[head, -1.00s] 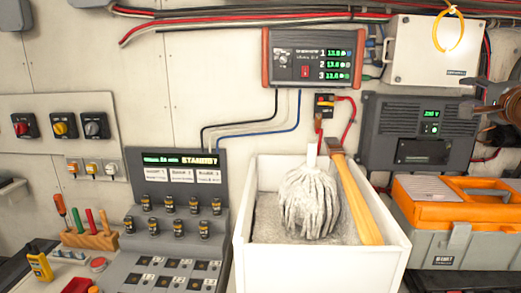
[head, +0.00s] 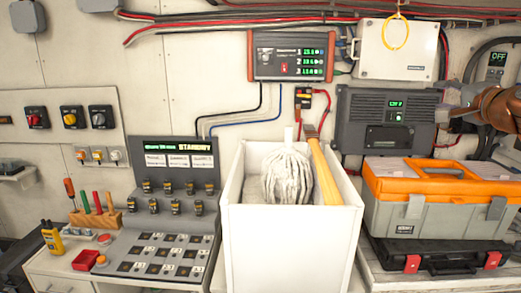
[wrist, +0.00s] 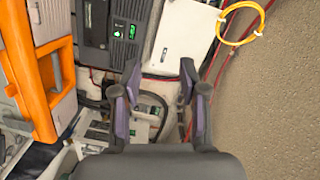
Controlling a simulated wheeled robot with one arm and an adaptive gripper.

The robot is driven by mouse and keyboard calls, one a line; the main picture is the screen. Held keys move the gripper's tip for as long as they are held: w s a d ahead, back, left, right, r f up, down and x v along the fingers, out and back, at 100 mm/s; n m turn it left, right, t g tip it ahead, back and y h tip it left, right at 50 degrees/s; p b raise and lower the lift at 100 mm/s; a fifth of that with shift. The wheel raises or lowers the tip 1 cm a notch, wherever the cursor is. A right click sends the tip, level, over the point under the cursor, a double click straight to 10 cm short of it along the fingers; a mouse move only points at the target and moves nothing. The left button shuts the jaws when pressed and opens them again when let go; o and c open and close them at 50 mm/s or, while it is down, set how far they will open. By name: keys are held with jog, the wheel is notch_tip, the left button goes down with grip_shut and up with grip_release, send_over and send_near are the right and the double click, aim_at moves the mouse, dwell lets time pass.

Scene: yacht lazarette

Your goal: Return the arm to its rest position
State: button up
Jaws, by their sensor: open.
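My gripper (wrist: 159,72) is open and empty in the wrist view, its two dark fingers with purple pads spread apart. Between and beyond the fingers show a white box (wrist: 178,38), cables and wall equipment. In the head view the end of my arm, brown and grey, reaches in from the right edge, in front of the wall to the right of the grey inverter (head: 385,125) and above the orange-lidded toolbox (head: 420,210). The inverter also shows in the wrist view (wrist: 95,25).
A white bin (head: 290,240) with a mop head and a wooden handle stands mid-view. Left of it are a switch console (head: 165,250) and a rack of screwdrivers (head: 97,220). A yellow cable loop (head: 397,32) hangs by the white wall box (head: 400,60). A black case lies under the toolbox.

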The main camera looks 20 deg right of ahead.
jog(key=w+a+f+n+g+y, duration=0.1)
jog(key=w+a+f+n+y, duration=0.1)
jog(key=a, duration=0.4)
jog(key=w+a+f+n+y, duration=0.2)
jog(key=a, duration=0.3)
jog(key=s+a+f+n+g+y, duration=0.2)
jog(key=a+f+n+g, duration=0.2)
jog(key=a+f, duration=0.65)
jog(key=s+a+f+n+g+y, duration=0.2)
jog(key=a+f+n+g, duration=0.35)
jog(key=a, duration=0.75)
jog(key=s+a+f+n+g+h, duration=0.1)
jog(key=s+a+f, duration=0.2)
jog(key=s+f, duration=0.25)
jog(key=s+a+f+g, duration=0.2)
jog(key=s+a+f, duration=0.15)
jog(key=f, duration=0.35)
jog(key=s+d+f+n+g+h, duration=0.1)
jog(key=s+f, duration=0.3)
jog(key=s, duration=0.5)
jog(key=s+d+f+n+g+h, duration=0.1)
jog(key=s+f+g, duration=0.3)
jog(key=s, duration=0.4)
jog(key=shift+s+f+n+h, duration=0.35)
jog(key=shift+s+f+h, duration=0.05)
jog(key=shift+f, duration=0.4)
